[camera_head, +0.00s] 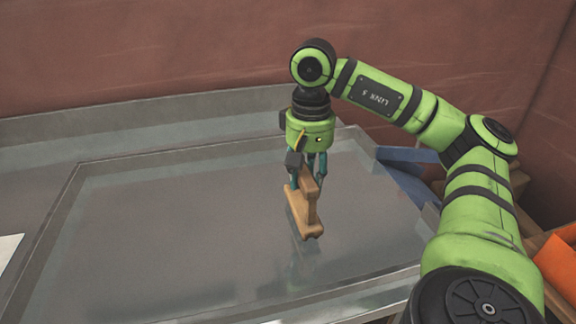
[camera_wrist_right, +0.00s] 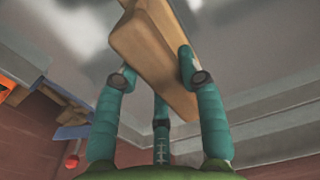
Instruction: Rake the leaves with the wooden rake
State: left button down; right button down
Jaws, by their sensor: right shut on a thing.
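The wooden rake (camera_head: 304,215) is a small tan piece with an upright handle and a wider bar at its lower end. My right gripper (camera_head: 307,172) is shut on the rake's handle and points down over the grey metal tray (camera_head: 180,230). In the right wrist view, the teal fingers (camera_wrist_right: 160,95) close around the wooden rake (camera_wrist_right: 150,45). The bar is low over the tray; I cannot tell whether it touches. No leaves are visible on the tray. My left gripper is not in view.
A blue object (camera_head: 400,185) lies beyond the tray's right edge. An orange object (camera_head: 558,262) and brown wooden pieces sit at the far right. A white sheet (camera_head: 9,248) shows at the left edge. Reddish walls stand behind. The tray's left half is clear.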

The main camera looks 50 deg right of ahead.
jog(key=s+d, duration=0.4)
jog(key=d, duration=0.6)
jog(key=s+d, duration=0.4)
jog(key=d, duration=0.6)
notch_tip(320, 180, up, 6)
jog(key=p, duration=0.6)
jog(key=shift+r, duration=0.2)
jog(key=shift+w+a, duration=0.1)
